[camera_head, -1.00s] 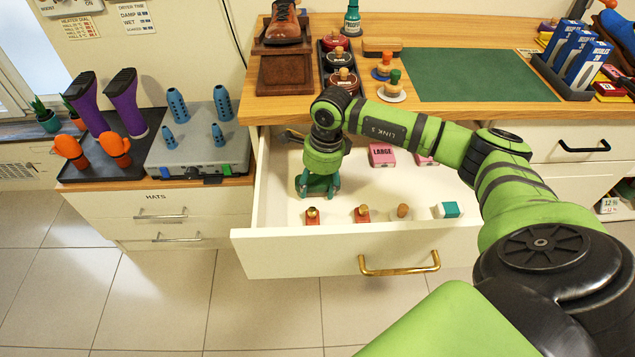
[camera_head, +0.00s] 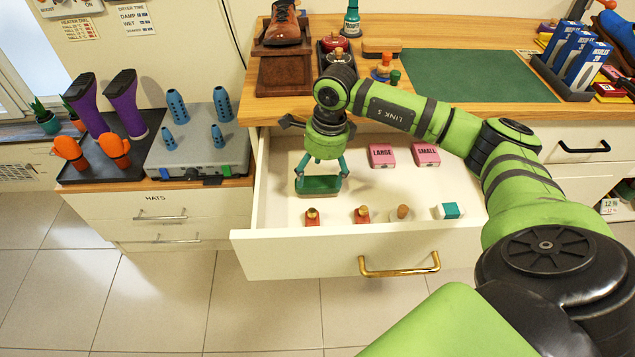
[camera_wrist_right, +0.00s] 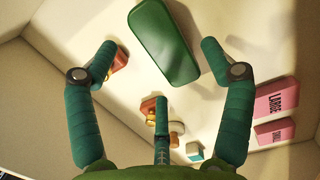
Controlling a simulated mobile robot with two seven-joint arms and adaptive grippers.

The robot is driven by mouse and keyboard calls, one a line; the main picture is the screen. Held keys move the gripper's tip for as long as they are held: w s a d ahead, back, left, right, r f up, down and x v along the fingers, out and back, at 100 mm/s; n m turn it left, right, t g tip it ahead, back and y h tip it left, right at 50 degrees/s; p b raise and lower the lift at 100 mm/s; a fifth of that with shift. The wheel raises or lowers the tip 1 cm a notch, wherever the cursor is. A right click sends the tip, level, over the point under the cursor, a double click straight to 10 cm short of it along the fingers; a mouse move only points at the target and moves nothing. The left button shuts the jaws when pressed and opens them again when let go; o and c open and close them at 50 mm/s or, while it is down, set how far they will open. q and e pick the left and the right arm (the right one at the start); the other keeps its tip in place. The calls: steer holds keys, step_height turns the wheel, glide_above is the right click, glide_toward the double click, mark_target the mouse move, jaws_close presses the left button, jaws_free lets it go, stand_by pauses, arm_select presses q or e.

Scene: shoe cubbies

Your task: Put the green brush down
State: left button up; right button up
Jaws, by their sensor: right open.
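The green brush (camera_head: 319,185) lies in the open white drawer (camera_head: 281,214), on the left part of its floor. In the right wrist view the green brush (camera_wrist_right: 163,42) shows its long rounded top between and beyond my spread fingers, with no finger seen touching it. My right gripper (camera_head: 322,168) is open above the brush; its fingertips (camera_wrist_right: 155,62) stand apart in the wrist view. The underside of the brush is hidden. My left gripper is not in view.
Pink boxes marked LARGE (camera_head: 382,156) and SMALL (camera_head: 426,154) lie in the drawer to the right. Several small stoppered items, such as a red one (camera_head: 312,217), line its front. The brass handle (camera_head: 399,265) is on the drawer front. The green mat (camera_head: 478,76) on the counter is bare.

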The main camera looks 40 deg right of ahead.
mark_target(324, 184)
step_height(324, 184, up, 8)
steer(key=shift+s+d+f, duration=0.25)
steer(key=shift+d, duration=0.15)
